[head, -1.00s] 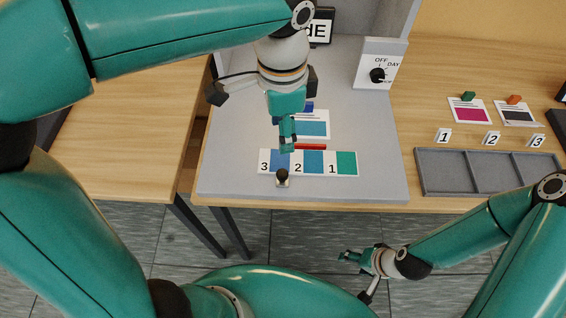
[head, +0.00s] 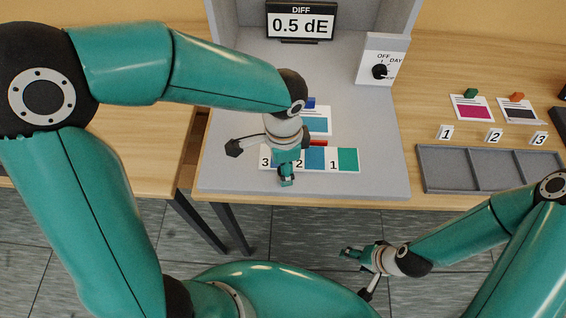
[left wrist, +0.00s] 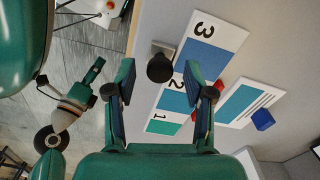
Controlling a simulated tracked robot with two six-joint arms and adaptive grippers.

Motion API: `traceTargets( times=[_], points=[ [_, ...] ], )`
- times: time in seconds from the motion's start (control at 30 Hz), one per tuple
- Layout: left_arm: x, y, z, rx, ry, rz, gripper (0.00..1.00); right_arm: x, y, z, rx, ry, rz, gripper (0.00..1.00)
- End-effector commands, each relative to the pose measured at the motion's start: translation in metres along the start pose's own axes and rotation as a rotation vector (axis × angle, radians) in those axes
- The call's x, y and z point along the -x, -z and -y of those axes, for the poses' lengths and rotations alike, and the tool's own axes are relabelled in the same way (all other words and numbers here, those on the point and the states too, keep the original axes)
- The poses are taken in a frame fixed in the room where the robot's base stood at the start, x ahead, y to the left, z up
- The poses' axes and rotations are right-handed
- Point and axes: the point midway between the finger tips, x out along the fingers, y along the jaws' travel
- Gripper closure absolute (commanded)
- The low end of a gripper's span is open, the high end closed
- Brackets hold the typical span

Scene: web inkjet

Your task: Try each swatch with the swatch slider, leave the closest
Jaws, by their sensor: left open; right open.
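The swatch slider (head: 347,160) is a white strip with blue to green patches numbered 3, 2, 1; it also shows in the left wrist view (left wrist: 230,37). Its dark knob (left wrist: 160,68) stands at its edge near patches 3 and 2; in the head view my gripper hides it. My left gripper (head: 287,178) is open above the slider's left part, and in the left wrist view its fingers (left wrist: 167,80) lie on either side of the knob. A card with a blue-teal patch (head: 317,125) lies behind the slider. The display (head: 300,25) reads DIFF 0.5 dE. My right gripper (head: 347,254) is open, empty, off the table's front.
A box with an OFF/DAY dial (head: 380,72) stands right of the slider. Further right are a magenta card (head: 472,112), a dark card (head: 519,116), number markers 1, 2, 3 and an empty three-part grey tray (head: 440,155). The grey board's front right is clear.

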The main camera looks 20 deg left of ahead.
Motion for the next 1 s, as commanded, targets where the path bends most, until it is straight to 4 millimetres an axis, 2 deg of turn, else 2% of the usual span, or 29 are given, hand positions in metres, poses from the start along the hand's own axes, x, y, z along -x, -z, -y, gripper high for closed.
traceTargets(
  times=[0.17, 0.4, 0.5, 0.8, 0.87, 1.0],
  points=[
    [0.0, 0.0, 0.0, 0.001, 0.0, 0.0, 0.47, 0.0, 0.0, 0.0, 0.0, 0.0, 0.0, 0.35],
    [0.0, 0.0, 0.0, 0.001, 0.0, 0.001, 0.87, 0.0, 0.0, 0.0, 0.0, 0.0, 0.0, 0.35],
    [0.0, 0.0, 0.0, 0.001, 0.0, 0.001, 1.0, 0.0, 0.0, 0.0, 0.0, 0.0, 0.0, 0.35],
    [0.0, 0.002, -0.001, 0.0, 0.0, 0.001, 1.0, 0.0, 0.0, 0.0, 0.0, 0.0, 0.0, 0.35],
    [0.0, 0.008, -0.002, -0.001, 0.0, 0.001, 1.0, 0.0, 0.0, 0.0, 0.0, 0.0, 0.0, 0.35],
    [0.0, 0.031, -0.008, -0.001, 0.001, 0.0, 1.0, -0.001, 0.0, 0.0, 0.0, 0.0, 0.0, 0.35]
  ],
)
